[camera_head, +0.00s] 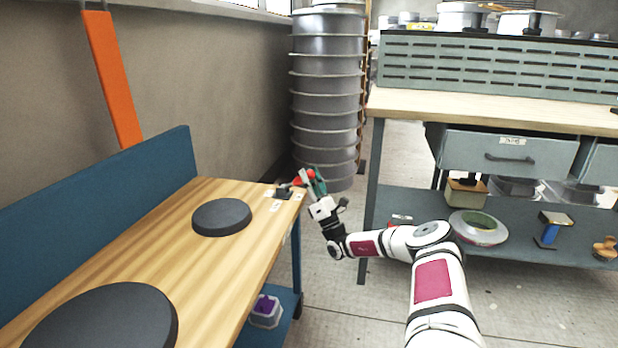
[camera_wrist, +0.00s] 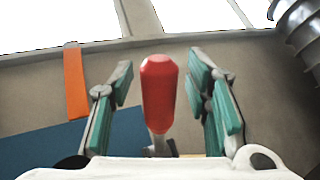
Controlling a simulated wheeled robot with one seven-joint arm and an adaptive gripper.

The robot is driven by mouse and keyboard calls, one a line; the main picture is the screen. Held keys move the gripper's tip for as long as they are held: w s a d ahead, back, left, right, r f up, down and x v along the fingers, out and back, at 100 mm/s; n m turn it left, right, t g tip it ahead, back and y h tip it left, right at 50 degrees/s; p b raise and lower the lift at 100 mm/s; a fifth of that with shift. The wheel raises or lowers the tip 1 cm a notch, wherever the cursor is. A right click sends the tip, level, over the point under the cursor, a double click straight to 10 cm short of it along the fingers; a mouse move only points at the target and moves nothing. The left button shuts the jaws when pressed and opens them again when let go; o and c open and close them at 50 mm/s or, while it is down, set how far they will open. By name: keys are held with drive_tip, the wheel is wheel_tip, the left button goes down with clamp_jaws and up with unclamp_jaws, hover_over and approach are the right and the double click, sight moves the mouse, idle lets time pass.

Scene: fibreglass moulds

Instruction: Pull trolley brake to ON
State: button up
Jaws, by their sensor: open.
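The trolley (camera_head: 180,265) has a wooden top and a blue back panel. The brake lever stands at its far right corner on a small dark base (camera_head: 283,192), and its red grip (camera_head: 308,175) shows at my fingers. My gripper (camera_head: 309,184) is open at that corner. In the wrist view, the red grip (camera_wrist: 159,95) stands upright between the two teal-padded fingers of my gripper (camera_wrist: 165,92), with a gap on each side. White labels (camera_head: 275,207) lie by the base; their text is too small to read.
Two dark round discs lie on the trolley, a small one (camera_head: 221,217) and a large one (camera_head: 105,322). A workbench (camera_head: 480,108) with drawers and a lower shelf stands to the right. Stacked grey drums (camera_head: 327,90) stand behind the trolley. Floor shows between trolley and bench.

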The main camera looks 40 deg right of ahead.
drive_tip(key=v, duration=1.2)
drive_tip(key=shift+h, duration=0.3)
